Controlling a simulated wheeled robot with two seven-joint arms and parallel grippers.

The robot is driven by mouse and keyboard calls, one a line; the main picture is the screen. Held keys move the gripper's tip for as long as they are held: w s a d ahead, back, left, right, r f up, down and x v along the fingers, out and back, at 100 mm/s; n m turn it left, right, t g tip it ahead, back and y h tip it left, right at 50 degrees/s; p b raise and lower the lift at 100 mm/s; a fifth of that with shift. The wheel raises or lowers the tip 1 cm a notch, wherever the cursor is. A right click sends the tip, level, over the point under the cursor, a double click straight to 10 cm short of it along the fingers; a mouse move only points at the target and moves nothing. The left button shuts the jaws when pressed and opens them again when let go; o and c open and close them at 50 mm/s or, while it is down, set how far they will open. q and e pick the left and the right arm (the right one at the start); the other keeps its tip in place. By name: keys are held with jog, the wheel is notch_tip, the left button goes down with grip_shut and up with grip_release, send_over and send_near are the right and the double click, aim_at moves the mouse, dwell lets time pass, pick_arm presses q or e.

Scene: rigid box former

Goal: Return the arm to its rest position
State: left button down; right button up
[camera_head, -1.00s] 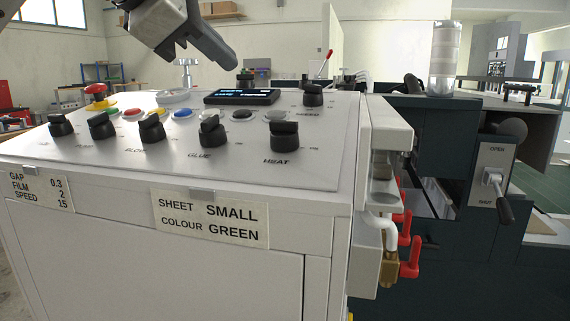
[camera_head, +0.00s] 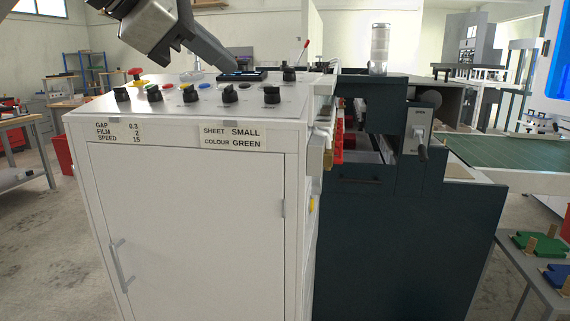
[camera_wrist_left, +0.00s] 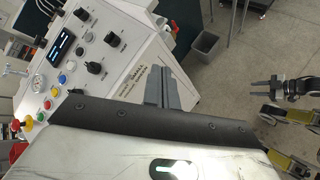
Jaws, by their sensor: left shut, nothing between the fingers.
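My left gripper (camera_head: 222,62) comes in from the upper left in the head view. It is above the white cabinet's control panel (camera_head: 190,101), its fingers angled down to the right near the small display (camera_head: 243,75). In the left wrist view its fingers (camera_wrist_left: 162,90) are together, with nothing between them, and the panel (camera_wrist_left: 75,75) lies beyond to the left. Whether the fingers touch anything is not clear, but they look apart from the knobs. What looks like my right gripper (camera_wrist_left: 264,87) shows small at the right of the wrist view, its two fingers apart and empty.
The panel carries several black knobs, coloured buttons and a red emergency stop (camera_head: 136,74). A dark machine (camera_head: 400,240) with a lever (camera_head: 421,145) adjoins the cabinet on the right. A table with green and blue pieces (camera_head: 540,243) stands lower right. Floor at left is open.

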pick_arm(q)
jog(key=s+d+f+n+g+h, duration=0.45)
jog(key=d+f+g+h, duration=0.45)
jog(key=d+f+h, duration=0.3)
jog(key=w+a+f+n+t+y, duration=0.2)
jog(key=a+f+n+t+y, duration=0.3)
jog(key=f+n+t, duration=0.9)
jog(key=w+a+f+n+t+y, duration=0.2)
jog(key=a+f+n+t+y, duration=0.35)
jog(key=n, duration=1.45)
jog(key=s+a+f+n+g+y, duration=0.2)
jog(key=s+f+n, duration=0.4)
jog(key=f, duration=0.7)
jog(key=s+a+f+n+g+y, duration=0.3)
jog(key=s+a+f+n+g, duration=0.2)
jog(key=s+f, duration=0.5)
notch_tip(320, 180, down, 4)
jog(key=shift+s+a+f+n+g+y, duration=0.15)
jog(key=shift+a+n+g+y, duration=0.15)
jog(key=shift+n+g, duration=0.3)
pick_arm(e)
jog(key=f, duration=0.2)
jog(key=shift+w+d+f+n+h, duration=0.15)
jog(key=shift+d+f+n+h, duration=0.15)
